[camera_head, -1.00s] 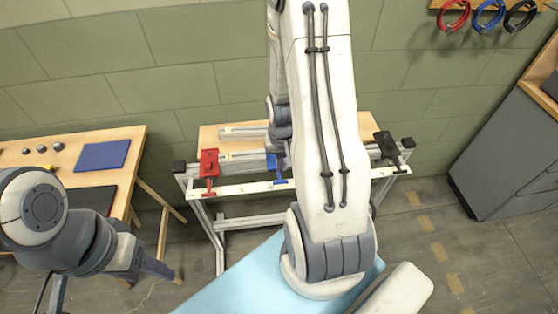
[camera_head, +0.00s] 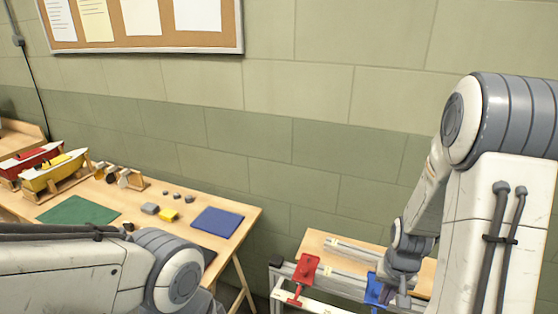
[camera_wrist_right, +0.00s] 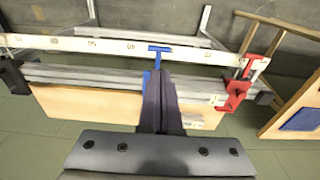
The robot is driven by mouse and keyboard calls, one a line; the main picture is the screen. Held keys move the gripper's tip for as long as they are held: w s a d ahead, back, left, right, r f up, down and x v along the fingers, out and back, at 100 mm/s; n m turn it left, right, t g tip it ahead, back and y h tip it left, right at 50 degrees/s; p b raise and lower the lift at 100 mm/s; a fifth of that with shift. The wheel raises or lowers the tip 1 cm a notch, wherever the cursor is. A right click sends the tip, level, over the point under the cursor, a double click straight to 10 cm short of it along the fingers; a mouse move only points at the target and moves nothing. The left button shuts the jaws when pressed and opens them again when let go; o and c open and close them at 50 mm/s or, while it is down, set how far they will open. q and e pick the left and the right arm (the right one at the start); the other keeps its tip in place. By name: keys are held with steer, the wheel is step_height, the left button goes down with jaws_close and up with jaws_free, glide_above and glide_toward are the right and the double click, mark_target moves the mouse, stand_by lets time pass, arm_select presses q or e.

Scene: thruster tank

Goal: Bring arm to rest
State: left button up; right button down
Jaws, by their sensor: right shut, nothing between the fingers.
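My right arm fills the right side of the head view and reaches down over the bench with rails. My right gripper (camera_head: 398,298) is partly seen there, beside a blue clamp (camera_head: 374,289). In the right wrist view my right gripper (camera_wrist_right: 158,76) has its dark fingers together, with nothing seen between them. The blue clamp's handle (camera_wrist_right: 160,50) shows just past the fingertips; I cannot tell whether they touch it. My left arm lies across the lower left of the head view, and its gripper is out of frame.
A red clamp (camera_head: 305,272) sits on the rail bench left of the blue one. A wooden table (camera_head: 185,192) at left holds a blue mat (camera_head: 217,222), a green mat (camera_head: 79,210) and model boats (camera_head: 52,172). A green block wall stands behind.

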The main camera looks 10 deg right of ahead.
steer(key=s+a+r+n+y, duration=0.1)
steer(key=a+r+n, duration=0.3)
steer(key=a, duration=0.5)
steer(key=a+r+n, duration=0.3)
steer(key=a+r, duration=0.2)
steer(key=a, duration=0.4)
steer(key=s+a+r+n, duration=0.2)
steer(key=s+a+n, duration=0.1)
steer(key=s+a, duration=0.2)
steer(key=s+a+r+n+g, duration=0.1)
steer(key=s+a+r+n, duration=0.2)
steer(key=s+a, duration=0.2)
steer(key=shift+s+n+y, duration=0.3)
steer(key=shift+s, duration=0.9)
steer(key=shift+r, duration=0.1)
